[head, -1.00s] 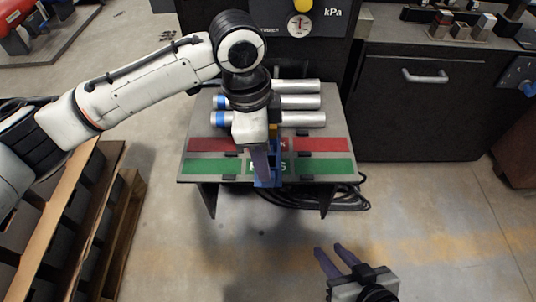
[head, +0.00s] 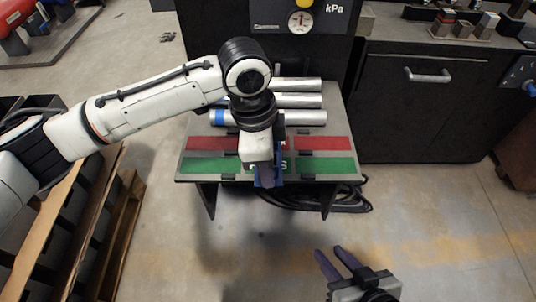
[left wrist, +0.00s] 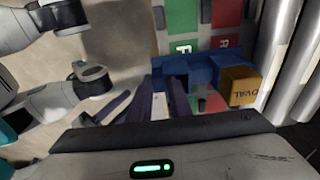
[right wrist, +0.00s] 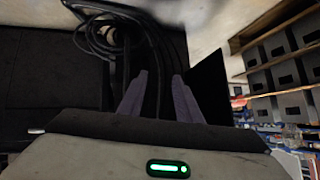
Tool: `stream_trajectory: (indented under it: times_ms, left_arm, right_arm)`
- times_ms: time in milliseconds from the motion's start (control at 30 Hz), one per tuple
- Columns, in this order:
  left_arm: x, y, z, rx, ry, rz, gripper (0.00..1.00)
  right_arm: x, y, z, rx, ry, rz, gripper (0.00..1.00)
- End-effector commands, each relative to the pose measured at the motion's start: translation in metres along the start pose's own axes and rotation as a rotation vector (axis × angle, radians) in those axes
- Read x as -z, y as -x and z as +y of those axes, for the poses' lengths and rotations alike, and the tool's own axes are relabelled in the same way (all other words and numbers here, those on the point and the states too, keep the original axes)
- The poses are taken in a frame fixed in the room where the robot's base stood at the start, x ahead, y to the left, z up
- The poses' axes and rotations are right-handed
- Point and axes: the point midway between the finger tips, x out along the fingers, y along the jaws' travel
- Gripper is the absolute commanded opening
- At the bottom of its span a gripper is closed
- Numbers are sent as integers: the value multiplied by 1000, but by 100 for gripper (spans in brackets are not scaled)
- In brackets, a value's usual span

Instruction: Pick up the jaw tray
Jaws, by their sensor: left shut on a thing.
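The jaw tray is blue and shows in the left wrist view (left wrist: 203,72), with a yellow block (left wrist: 239,86) marked OVAL at its right end. In the head view only a small blue part of the tray (head: 278,180) shows at the table's front edge, under my left gripper (head: 265,184). My left gripper's dark purple fingers (left wrist: 161,90) are close together at the tray, shut on it; the exact contact is hard to see. My right gripper (head: 328,251) is open and empty, low at the front right, with its fingers apart in the right wrist view (right wrist: 160,75).
The table has a red strip (head: 325,144) and a green strip (head: 330,166). Several silver cylinders (head: 300,118) lie behind them. Black cables (head: 345,200) lie coiled under the table. Wooden shelving (head: 88,215) stands at left. The floor at front right is clear.

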Motion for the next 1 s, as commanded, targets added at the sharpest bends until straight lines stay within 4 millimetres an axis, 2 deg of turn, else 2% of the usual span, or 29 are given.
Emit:
stream_trajectory:
  times_ms: [167,500,600,767,1000]
  left_arm:
    - [2,11,-1,3,-1,3,0]
    - [10,76,-1,5,0,3,0]
    - [12,90,-1,3,0,2,0]
    - [13,100,-1,2,0,1,0]
    - [13,101,-1,2,0,1,0]
  right_arm:
    - [1,2,0,-1,1,-5,31]
    - [8,9,0,-8,21,-20,31]
    - [10,8,1,-11,29,-20,31]
    - [9,8,2,-13,34,-27,31]
    - [7,8,3,-14,35,-31,31]
